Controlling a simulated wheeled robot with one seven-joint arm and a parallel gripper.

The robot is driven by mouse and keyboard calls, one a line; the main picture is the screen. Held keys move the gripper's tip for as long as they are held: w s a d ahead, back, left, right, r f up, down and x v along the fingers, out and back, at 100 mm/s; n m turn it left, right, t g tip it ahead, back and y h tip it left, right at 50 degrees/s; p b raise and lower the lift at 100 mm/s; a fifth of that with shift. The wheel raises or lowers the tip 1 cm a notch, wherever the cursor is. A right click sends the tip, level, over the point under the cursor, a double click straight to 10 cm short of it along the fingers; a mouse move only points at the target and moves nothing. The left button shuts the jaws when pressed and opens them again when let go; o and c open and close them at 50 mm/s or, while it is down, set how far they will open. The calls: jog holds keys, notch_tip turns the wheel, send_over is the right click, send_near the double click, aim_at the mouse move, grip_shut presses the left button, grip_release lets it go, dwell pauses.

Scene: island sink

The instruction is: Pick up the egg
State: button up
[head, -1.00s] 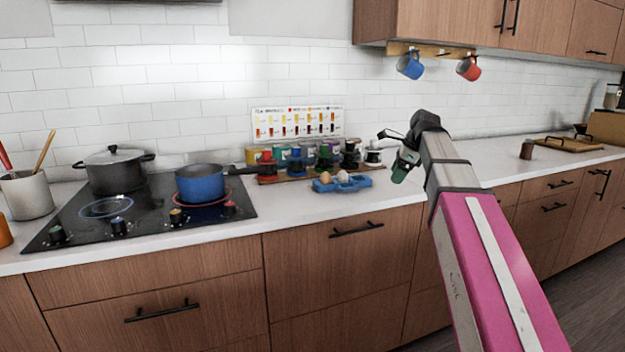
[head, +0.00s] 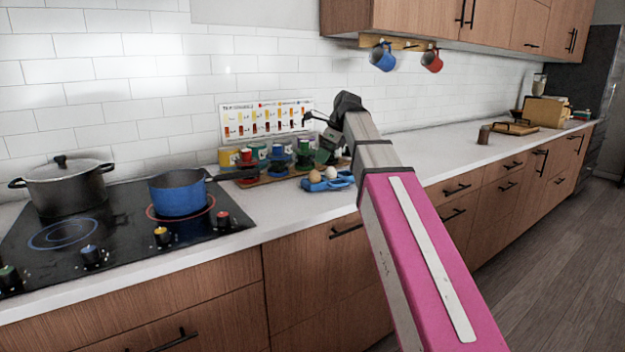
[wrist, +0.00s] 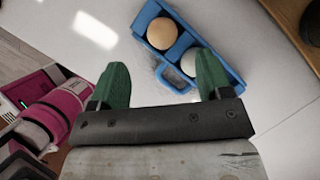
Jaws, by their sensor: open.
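Two eggs sit in a blue holder (wrist: 146,20) on the counter. In the wrist view one is a brown egg (wrist: 161,33) and the other is a pale egg (wrist: 189,62), partly hidden by a green finger. In the head view the brown egg (head: 315,176) and the pale egg (head: 331,172) show in the blue holder (head: 318,186). My gripper (wrist: 161,82) is open and empty, its green fingertips pointing toward the holder. The right fingertip overlaps the pale egg in view; I cannot tell if they touch.
Colourful jars stand on a wooden rack (head: 274,178) behind the holder. A blue saucepan (head: 180,193) and a dark pot (head: 65,187) stand on the black cooktop (head: 125,232) at left. The white counter (head: 290,205) in front of the holder is free.

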aim_at(316, 171)
jog(key=shift+x, duration=3.55)
jog(key=shift+d, duration=0.15)
jog(key=c, duration=0.7)
